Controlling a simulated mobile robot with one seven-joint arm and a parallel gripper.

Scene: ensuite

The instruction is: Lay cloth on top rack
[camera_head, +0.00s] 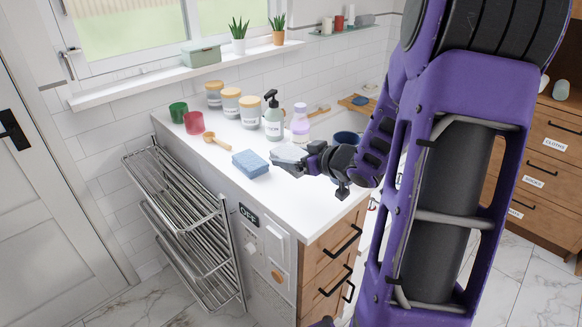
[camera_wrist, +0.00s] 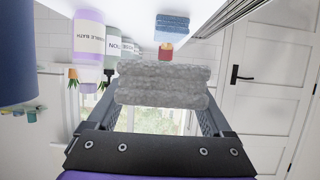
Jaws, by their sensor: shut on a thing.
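My gripper (camera_head: 306,159) is over the white counter, right of the blue folded cloth or sponge. It is shut on a folded grey cloth (camera_head: 287,152), which also fills the space between the fingers in the wrist view (camera_wrist: 163,85). I cannot tell whether the cloth still touches the counter. A metal rack (camera_head: 176,188) with several barred tiers stands against the counter's left side. Its top tier (camera_head: 160,168) looks bare. The rack shows partly at the top right of the wrist view (camera_wrist: 222,22).
The counter (camera_head: 290,190) holds a blue folded cloth or sponge (camera_head: 250,164), red cup (camera_head: 194,122), green cup (camera_head: 178,112), wooden spoon (camera_head: 218,142), several lidded jars (camera_head: 231,102), a pump bottle (camera_head: 273,118) and purple bottle (camera_head: 300,124). A white door (camera_head: 40,200) stands at left.

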